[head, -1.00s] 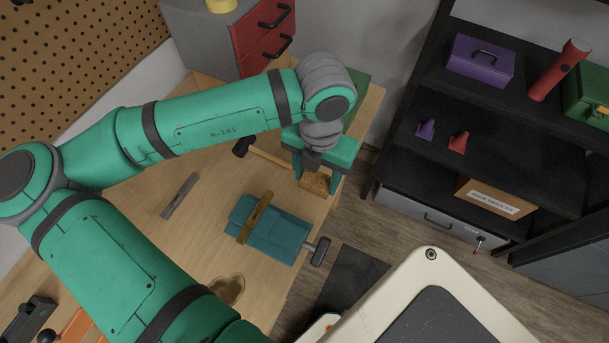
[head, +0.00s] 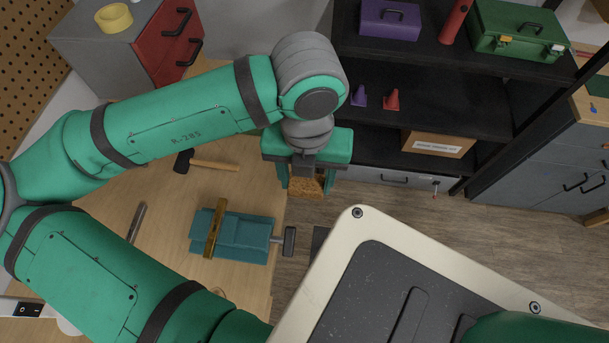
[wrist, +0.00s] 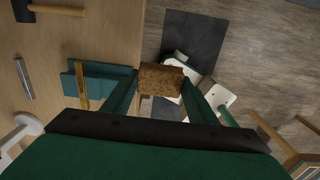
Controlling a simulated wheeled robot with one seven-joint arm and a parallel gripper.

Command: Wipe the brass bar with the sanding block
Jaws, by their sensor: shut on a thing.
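The brass bar (head: 216,228) lies across the top of a teal vise (head: 243,237) on the wooden workbench. It also shows in the wrist view (wrist: 81,86) at the left, on the vise. My gripper (head: 302,188) is shut on the sanding block (head: 306,187), a brown, rough-looking block that also shows between the fingers in the wrist view (wrist: 161,77). In the head view the gripper and block are to the right of the bar and vise, past the bench's right edge. The block is apart from the bar.
A hammer (head: 210,162) and a grey metal file-like strip (head: 136,222) lie on the bench (head: 180,215). The vise handle (head: 289,241) sticks out past the bench edge. A black shelf (head: 450,100) with toolboxes and small cones stands behind. A dark mat (wrist: 194,45) lies on the floor.

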